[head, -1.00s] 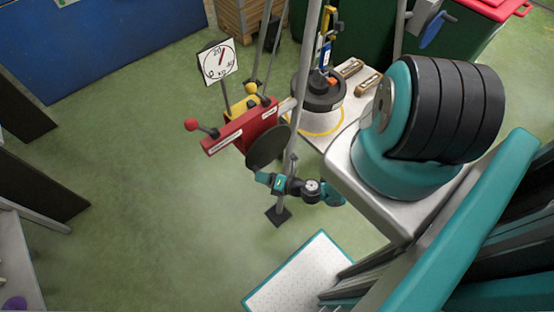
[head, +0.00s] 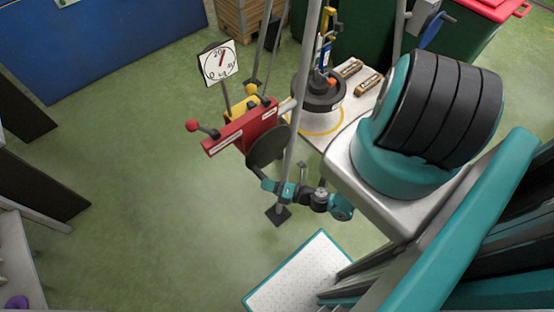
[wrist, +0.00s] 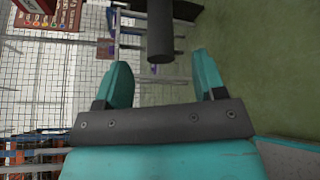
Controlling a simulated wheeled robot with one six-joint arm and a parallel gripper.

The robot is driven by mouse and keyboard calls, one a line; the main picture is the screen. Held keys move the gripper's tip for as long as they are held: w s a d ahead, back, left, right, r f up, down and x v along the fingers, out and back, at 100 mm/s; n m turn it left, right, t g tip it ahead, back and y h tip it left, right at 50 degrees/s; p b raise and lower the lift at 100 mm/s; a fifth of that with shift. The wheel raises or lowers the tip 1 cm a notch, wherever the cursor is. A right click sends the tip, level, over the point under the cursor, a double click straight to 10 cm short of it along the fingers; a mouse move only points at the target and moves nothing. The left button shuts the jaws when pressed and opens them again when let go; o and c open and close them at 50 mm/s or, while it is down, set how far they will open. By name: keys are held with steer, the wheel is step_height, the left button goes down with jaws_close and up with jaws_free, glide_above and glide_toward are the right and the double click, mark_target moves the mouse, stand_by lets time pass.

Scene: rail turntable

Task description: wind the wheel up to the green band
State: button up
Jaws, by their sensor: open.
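The wheel (head: 268,146) is a dark round disc on the near side of a red housing (head: 240,125). A dark handle sticks out below it toward my gripper (head: 264,184). In the wrist view a black cylinder (wrist: 160,34), apparently that handle, stands just ahead of and between the teal fingers of my gripper (wrist: 163,75). The gripper is open and empty, with a gap on both sides. A white dial (head: 218,62) with a red needle stands above the housing. I cannot make out a green band.
Red-knobbed (head: 192,125) and yellow-knobbed (head: 251,89) levers stick out of the housing. A grey pole (head: 301,105) rises beside the wheel. A pale platform (head: 372,83) holds a dark round base (head: 319,95). Green floor (head: 150,190) is clear to the left.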

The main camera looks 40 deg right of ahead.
steer(key=shift+s+a+p, duration=0.1)
steer(key=shift+s+p, duration=0.25)
steer(key=shift+s, duration=1.6)
